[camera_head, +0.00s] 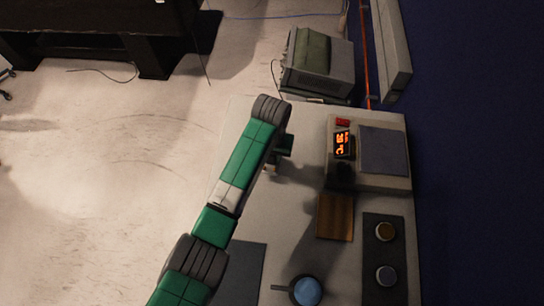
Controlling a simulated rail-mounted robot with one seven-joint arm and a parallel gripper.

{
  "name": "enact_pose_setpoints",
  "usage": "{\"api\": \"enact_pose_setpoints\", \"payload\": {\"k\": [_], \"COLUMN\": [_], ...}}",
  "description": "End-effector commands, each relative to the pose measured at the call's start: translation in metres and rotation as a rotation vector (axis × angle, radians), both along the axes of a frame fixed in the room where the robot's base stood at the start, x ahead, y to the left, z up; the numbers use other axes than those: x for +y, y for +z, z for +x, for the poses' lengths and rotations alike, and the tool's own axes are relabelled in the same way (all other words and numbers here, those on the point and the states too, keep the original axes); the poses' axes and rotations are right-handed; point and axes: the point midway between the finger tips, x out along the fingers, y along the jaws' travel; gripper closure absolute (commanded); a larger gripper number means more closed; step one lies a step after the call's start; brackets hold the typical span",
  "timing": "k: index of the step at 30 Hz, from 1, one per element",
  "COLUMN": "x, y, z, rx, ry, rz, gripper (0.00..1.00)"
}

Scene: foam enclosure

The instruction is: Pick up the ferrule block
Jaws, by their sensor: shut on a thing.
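My gripper (273,161) hangs at the end of my green arm, over the upper left part of the pale bench. It is mostly hidden by my own arm link. A small pale, brownish thing (271,168) shows at its fingertips, and the gripper is shut on it. I take this to be the ferrule block, but it is too small and too covered to make out its shape. I cannot tell whether it touches the bench top.
A heating device with an orange display (343,145) stands right of my gripper. A brown square plate (335,218), a dark tray with two round knobs (384,276) and a blue-filled pan (307,291) lie nearer. A grey-green box (318,65) stands behind the bench (285,225).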

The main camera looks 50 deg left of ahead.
Motion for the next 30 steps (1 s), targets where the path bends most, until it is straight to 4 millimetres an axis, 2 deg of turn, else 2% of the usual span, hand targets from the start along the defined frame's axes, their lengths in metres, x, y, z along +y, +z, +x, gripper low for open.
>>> {"api": "enact_pose_setpoints", "payload": {"k": [12,15,21,30], "x": [-0.064,-0.075,-0.086,-0.086], "y": [0.007,0.009,0.011,0.011], "z": [-0.094,-0.111,-0.127,-0.129], "rx": [0.004,0.004,0.004,0.004], "ry": [0.002,0.001,0.001,0.0], "rz": [-0.007,-0.006,-0.004,-0.003], "gripper": [1.0,1.0,1.0,1.0]}}
